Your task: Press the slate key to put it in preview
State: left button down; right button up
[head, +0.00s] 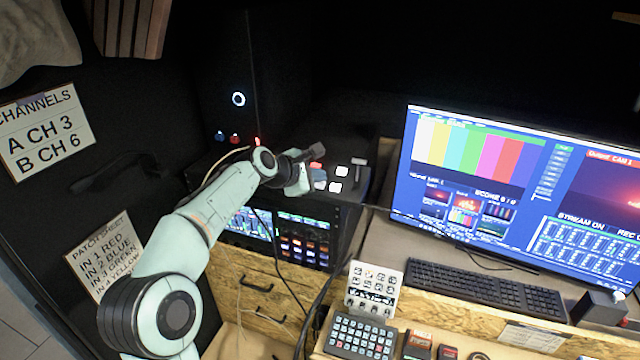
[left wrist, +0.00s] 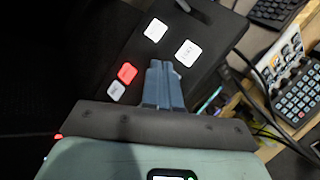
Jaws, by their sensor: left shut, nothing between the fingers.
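The key panel (head: 352,190) is a dark box top on the rack at the back. In the left wrist view it carries two white keys (left wrist: 155,29) (left wrist: 188,53), a lit red key (left wrist: 127,73) and a pale grey key (left wrist: 116,91). Small marks on the keys are too blurred to read, so I cannot tell which is the slate key. My left gripper (head: 320,178) is shut and empty, over the panel. In the left wrist view its fingertips (left wrist: 162,65) lie between the red key and the lower white key; contact cannot be told. My right gripper is out of view.
A T-shaped lever (head: 358,161) stands at the panel's far edge. The monitor (head: 480,185) shows color bars and a red picture. A keyboard (head: 485,288), a keypad (head: 360,337) and a card of buttons (head: 373,290) are on the desk. Cables hang beside the rack.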

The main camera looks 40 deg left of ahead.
pick_arm(q)
jog(key=shift+w+f, duration=0.1)
jog(key=shift+f, duration=0.35)
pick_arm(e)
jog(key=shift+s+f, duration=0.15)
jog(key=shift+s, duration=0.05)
pick_arm(q)
jog(key=shift+r, duration=0.1)
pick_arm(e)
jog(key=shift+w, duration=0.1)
pick_arm(q)
jog(key=shift+r+p, duration=0.3)
jog(key=shift+r, duration=0.45)
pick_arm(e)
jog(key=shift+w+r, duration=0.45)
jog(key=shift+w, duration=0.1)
pick_arm(q)
jog(key=shift+s+r, duration=0.1)
jog(key=shift+s, duration=0.1)
